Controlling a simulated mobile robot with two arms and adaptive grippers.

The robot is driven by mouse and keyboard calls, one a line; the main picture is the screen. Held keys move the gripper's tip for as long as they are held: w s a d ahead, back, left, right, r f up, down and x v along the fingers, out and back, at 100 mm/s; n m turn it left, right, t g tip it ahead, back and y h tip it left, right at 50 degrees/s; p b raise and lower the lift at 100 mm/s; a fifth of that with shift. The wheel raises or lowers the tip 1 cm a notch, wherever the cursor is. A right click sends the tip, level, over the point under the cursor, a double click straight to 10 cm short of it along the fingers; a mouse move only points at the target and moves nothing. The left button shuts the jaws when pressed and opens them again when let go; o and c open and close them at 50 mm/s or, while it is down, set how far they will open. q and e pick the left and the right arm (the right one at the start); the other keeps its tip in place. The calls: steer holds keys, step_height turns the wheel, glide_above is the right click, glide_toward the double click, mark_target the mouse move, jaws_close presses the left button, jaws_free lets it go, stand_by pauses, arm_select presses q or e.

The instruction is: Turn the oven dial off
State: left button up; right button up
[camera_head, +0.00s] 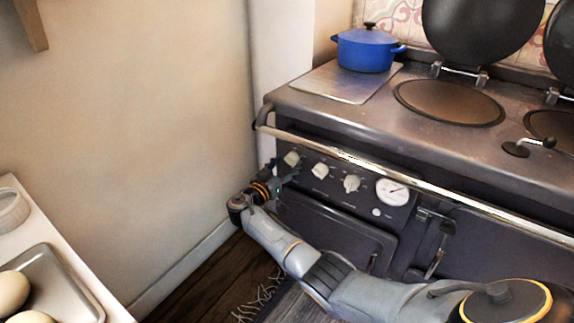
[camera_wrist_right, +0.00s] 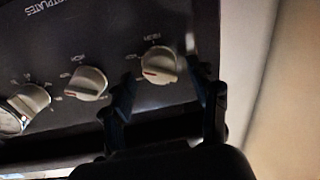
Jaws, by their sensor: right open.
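The dark control panel (camera_head: 335,188) on the stove's front carries three pale dials. The leftmost dial (camera_head: 291,158) is right at my right gripper (camera_head: 277,172). In the right wrist view, the picture is turned over and this same dial (camera_wrist_right: 159,65) shows between the two fingers of my right gripper (camera_wrist_right: 160,70), its red mark pointing left. The fingers are open, one on each side of it; contact cannot be told. The middle dial (camera_head: 320,170) and the right dial (camera_head: 351,183) stand clear. Which label belongs to which dial is unreadable. My left gripper is out of view.
A round white gauge (camera_head: 392,192) sits right of the dials. A metal rail (camera_head: 400,176) runs along the stove front above the panel. A blue pot (camera_head: 367,50) stands on the stove top. The wall (camera_head: 130,120) is close on the left.

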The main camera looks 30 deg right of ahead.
steer(key=shift+w+d, duration=0.1)
steer(key=shift+d, duration=0.15)
steer(key=c, duration=1.2)
